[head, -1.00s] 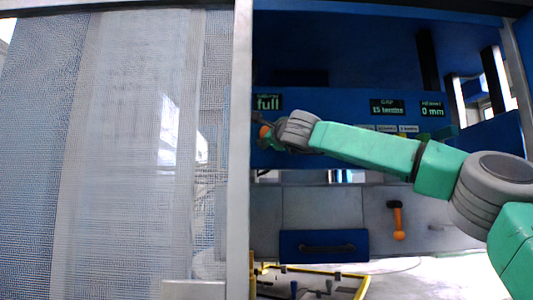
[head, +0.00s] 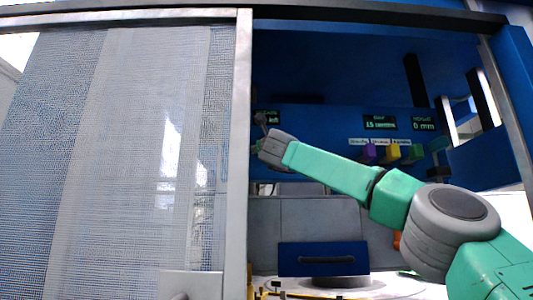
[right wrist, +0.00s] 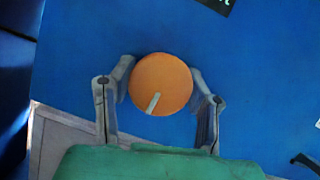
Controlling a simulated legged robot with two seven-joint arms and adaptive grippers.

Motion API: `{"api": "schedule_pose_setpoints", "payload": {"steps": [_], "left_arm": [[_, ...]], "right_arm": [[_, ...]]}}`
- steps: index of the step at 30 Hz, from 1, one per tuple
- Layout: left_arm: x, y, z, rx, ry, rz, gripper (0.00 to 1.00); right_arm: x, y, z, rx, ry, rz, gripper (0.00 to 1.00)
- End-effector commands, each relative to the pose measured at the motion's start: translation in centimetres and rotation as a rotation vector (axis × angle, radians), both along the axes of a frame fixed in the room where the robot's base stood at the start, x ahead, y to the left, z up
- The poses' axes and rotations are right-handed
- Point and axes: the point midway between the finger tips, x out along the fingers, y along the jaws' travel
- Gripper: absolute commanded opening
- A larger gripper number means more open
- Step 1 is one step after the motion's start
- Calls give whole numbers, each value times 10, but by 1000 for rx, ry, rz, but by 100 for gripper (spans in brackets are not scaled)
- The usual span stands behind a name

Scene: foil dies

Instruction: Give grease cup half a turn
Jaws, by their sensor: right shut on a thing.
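The grease cup (right wrist: 175,75) is a round orange knob in the right wrist view, with a pale mark pointing down and slightly left. It stands in front of a blue panel (right wrist: 75,50). My right gripper (right wrist: 162,82) is shut on it, one finger on each side. In the head view my right gripper (head: 264,135) is at the left end of the blue panel, close to the door frame, and the cup cannot be made out there. My left gripper is not in view.
A mesh door (head: 130,150) with a grey frame post (head: 237,150) covers the left side, close to my right gripper. Displays (head: 380,122) and coloured blocks (head: 393,152) are on the panel. A blue drawer (head: 323,259) is below. An orange-handled tool (head: 397,240) is mostly hidden behind my arm.

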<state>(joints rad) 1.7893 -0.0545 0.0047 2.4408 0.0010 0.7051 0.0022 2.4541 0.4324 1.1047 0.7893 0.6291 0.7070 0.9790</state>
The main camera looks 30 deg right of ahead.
Motion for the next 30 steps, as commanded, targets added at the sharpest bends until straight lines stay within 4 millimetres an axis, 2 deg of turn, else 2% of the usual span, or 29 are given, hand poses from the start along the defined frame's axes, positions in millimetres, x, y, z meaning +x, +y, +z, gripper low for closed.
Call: {"api": "schedule_pose_setpoints", "payload": {"steps": [16,17,18,30], "left_arm": [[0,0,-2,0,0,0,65],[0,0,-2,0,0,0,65],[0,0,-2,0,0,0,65],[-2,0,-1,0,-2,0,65]], "right_arm": [[1,1,-1,19,-11,1,14],[1,1,-1,19,-11,1,54],[1,1,-1,19,-11,1,65],[-4,1,1,20,-14,0,65]]}}
